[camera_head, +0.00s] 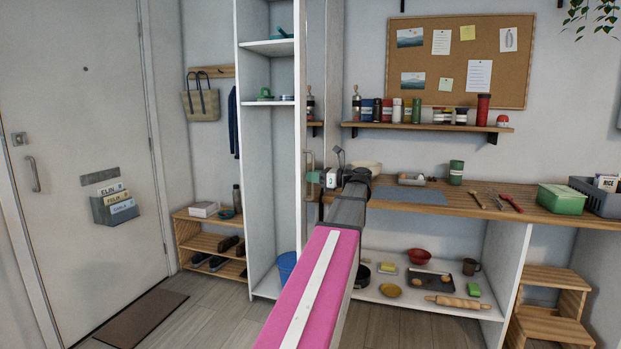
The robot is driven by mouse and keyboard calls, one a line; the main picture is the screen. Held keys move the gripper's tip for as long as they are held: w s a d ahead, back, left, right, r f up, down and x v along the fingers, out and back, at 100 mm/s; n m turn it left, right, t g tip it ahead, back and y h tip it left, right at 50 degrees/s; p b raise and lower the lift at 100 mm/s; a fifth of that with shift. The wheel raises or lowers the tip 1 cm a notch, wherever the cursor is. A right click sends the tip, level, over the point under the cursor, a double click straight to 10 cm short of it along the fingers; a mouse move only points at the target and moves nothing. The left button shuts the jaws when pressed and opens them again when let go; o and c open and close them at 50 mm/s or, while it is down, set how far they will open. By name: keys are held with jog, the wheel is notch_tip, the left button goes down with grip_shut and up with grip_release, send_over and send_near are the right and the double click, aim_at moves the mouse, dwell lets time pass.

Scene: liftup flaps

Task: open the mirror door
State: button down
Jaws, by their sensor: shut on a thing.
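The mirror door (315,62) belongs to the tall white cabinet (243,150) and shows as a narrow upright strip at its right side. It stands swung out, nearly edge-on to me, and the cabinet's inside is open to view. Its glass reflects a bottle and a bit of shelf. A slim upright handle (310,160) is on the door. My gripper (316,178) is at the lower part of this handle and is shut on it. The fingertips are small here, and my pink arm hides the lower part of the door.
A wooden counter (530,205) runs to the right of the door, with a wall shelf (430,126) of bottles above it. A blue bucket (287,266) stands in the cabinet's bottom. A wooden step stool (550,305) is at lower right. The floor before the entrance door (75,130) is mostly clear.

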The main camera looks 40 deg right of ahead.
jog(key=c, duration=1.2)
grip_release()
jog(key=v, duration=1)
jog(key=shift+s+d, duration=0.25)
jog(key=shift+s, duration=0.1)
